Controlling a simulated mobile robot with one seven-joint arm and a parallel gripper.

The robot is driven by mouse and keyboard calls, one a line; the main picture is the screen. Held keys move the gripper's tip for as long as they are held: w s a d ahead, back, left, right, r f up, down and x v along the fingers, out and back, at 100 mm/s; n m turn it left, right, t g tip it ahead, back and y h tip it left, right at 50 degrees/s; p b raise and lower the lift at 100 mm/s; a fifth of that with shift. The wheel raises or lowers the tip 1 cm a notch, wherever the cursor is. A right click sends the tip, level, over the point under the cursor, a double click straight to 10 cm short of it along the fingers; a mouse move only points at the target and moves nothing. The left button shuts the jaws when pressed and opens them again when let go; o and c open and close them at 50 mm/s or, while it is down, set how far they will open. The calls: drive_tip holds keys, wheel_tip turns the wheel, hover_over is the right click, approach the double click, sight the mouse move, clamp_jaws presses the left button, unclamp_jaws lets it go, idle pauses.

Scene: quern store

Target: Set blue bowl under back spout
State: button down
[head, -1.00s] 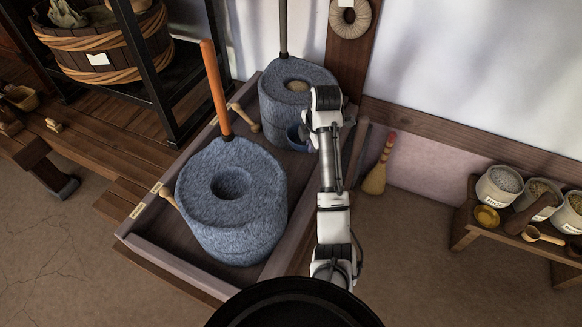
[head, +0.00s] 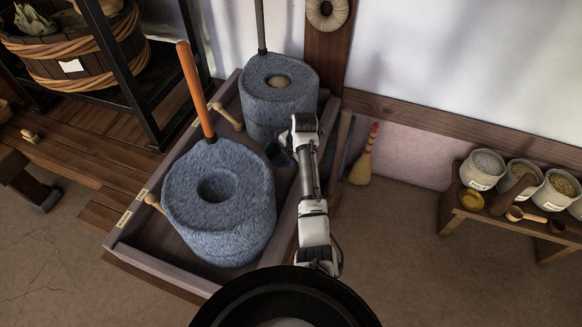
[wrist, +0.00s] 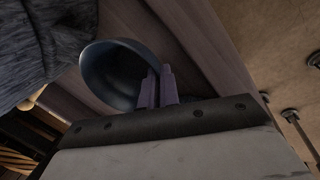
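The blue bowl (head: 276,153) is in the wooden tray, between the front quern (head: 220,205) and the back quern (head: 279,100), partly hidden by my arm. In the wrist view the bowl (wrist: 108,72) looks dark and tilted, its hollow towards the camera. My gripper's two fingers (wrist: 160,88) stand close together at its right rim and appear to pinch it. Whether the bowl touches the tray is unclear. A wooden peg-like piece (head: 229,117), perhaps the back spout, sticks out left of the back quern; a similar one (head: 154,202) is beside the front quern.
The tray (head: 160,270) has raised edges. An orange handle (head: 195,90) rises from the front quern. A brush (head: 362,165) leans right of the tray. A low bench (head: 470,214) with grain pots stands at the right.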

drive_tip(key=shift+f, duration=2.35)
drive_tip(key=shift+f, duration=0.15)
drive_tip(key=c, duration=1.9)
unclamp_jaws()
drive_tip(key=shift+c, duration=0.2)
drive_tip(key=v, duration=1.2)
